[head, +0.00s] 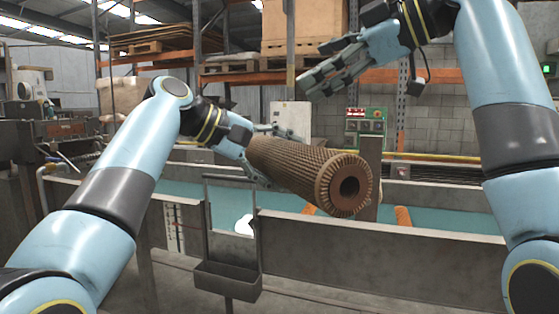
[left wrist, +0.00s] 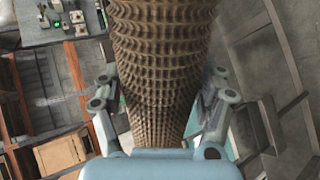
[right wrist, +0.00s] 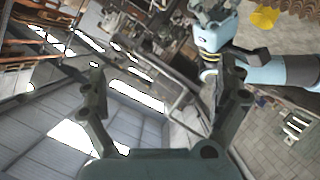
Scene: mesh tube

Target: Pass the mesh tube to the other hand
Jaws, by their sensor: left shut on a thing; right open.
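The mesh tube (head: 315,174) is a long brown cylinder with a gridded surface and a dark round hole in its near end. My left gripper (head: 262,157) is shut on the tube toward its far end and holds it level above the trough. In the left wrist view the tube (left wrist: 162,60) runs between the two fingers (left wrist: 160,108). My right gripper (head: 318,78) is open and empty, above and apart from the tube. In the right wrist view its fingers (right wrist: 160,92) are spread with nothing between them, and part of the tube (right wrist: 294,7) shows at the top right corner.
A long trough with teal inside and a grey front wall (head: 380,246) runs below the tube. A metal holder (head: 229,282) hangs on its front. A control box (head: 366,122) stands behind. Shelving with boxes (head: 303,22) is at the back. Air between the right gripper and tube is clear.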

